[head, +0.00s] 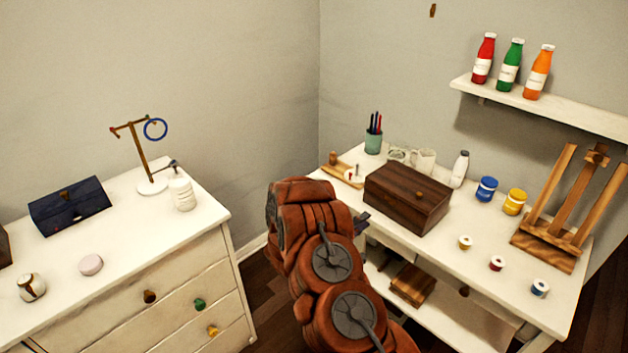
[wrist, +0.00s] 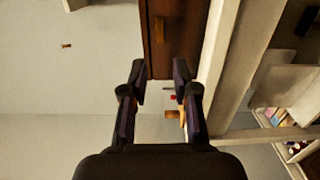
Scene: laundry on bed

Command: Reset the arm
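My arm, orange-brown with grey joint discs, rises from the bottom centre of the head view and is bent in front of the white table. My gripper (wrist: 160,85) shows in the wrist view with its two dark fingers spread apart and nothing held between them. In the head view only a small dark part of my gripper (head: 362,220) shows past the arm, beside the dark wooden box (head: 407,198). The rest is hidden behind the arm. A brown wooden surface (wrist: 171,40) lies beyond the fingertips in the wrist view.
The white table (head: 440,237) holds a pen cup (head: 373,141), paint jars (head: 486,189), thread spools and an easel (head: 560,215). A wall shelf (head: 545,105) carries three bottles. A white dresser (head: 130,245) with a jewellery stand (head: 150,165) is at left. A floor gap separates dresser and table.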

